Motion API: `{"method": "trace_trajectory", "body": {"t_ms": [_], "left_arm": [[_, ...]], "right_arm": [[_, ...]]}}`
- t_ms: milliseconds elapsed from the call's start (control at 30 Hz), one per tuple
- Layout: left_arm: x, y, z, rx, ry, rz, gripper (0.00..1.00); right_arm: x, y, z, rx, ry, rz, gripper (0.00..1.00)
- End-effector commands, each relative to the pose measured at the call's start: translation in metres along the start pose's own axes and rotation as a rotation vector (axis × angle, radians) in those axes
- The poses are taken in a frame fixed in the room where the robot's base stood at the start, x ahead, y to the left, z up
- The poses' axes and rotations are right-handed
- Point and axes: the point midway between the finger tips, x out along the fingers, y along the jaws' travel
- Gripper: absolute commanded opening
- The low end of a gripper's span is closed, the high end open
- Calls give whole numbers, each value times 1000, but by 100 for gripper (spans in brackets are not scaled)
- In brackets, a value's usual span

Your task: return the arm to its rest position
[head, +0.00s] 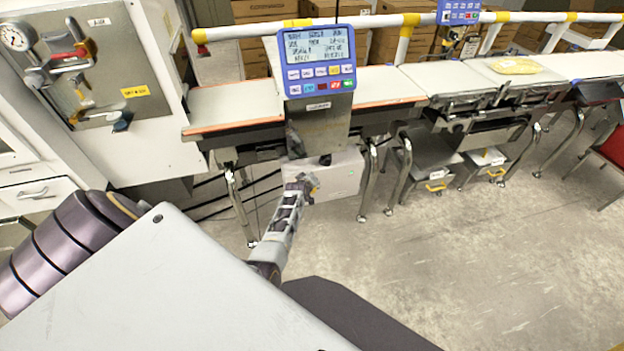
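My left arm shows in the head view, with its upper links at the lower left and its forearm coming out from behind my light grey body panel. My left gripper (304,184) is at the end of that forearm, low in front of the checkweigher belt and just below the blue display unit. It points away from me, with a pale grey box behind it. Its fingers are too small to tell open from shut, and I see nothing held in it. My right arm and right gripper are not in view.
The blue control display (317,62) stands above the near belt (236,103). A yellowish packet (515,66) lies on the belt farther right. A white cabinet (92,60) stands at the left. A red chair (611,148) is at the right edge. The floor (480,265) at lower right is clear.

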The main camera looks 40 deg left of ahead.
Motion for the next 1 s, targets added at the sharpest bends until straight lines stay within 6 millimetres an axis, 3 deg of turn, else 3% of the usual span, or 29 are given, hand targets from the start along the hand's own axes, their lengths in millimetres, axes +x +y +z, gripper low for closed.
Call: {"method": "trace_trajectory", "body": {"t_ms": [500, 1000], "left_arm": [[0, 0, 0, 2, 0, 0, 0], [1, -1, 1, 224, 16, 5, 0]], "right_arm": [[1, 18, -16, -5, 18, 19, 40], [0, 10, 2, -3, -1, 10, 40]]}}
